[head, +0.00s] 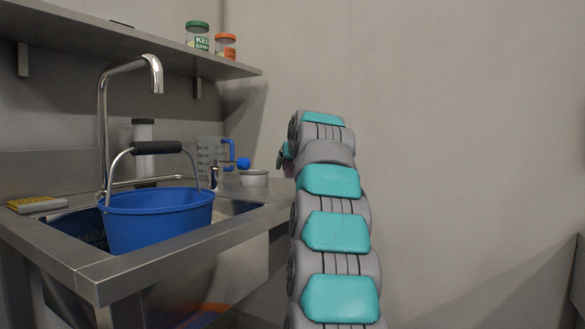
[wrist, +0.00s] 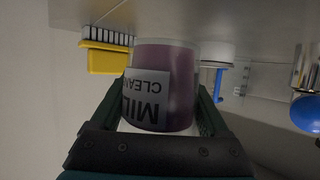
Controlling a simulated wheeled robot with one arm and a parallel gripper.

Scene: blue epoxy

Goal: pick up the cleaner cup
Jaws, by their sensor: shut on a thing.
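The cleaner cup (wrist: 170,88) is a clear cup with purple contents and a white label reading "MIL… CLEAN…". In the wrist view its lettering is upside down. My gripper (wrist: 166,97) is shut on it, with a dark green finger at each side. In the head view my arm hides nearly all of the gripper and cup. I cannot tell whether the cup's base touches the surface behind it.
In the wrist view a yellow brush (wrist: 103,58) and a white tub (wrist: 217,52) are close to the cup. In the head view a blue bucket (head: 155,222) stands in the sink under a tall tap (head: 102,110). A shelf (head: 130,52) with jars runs above.

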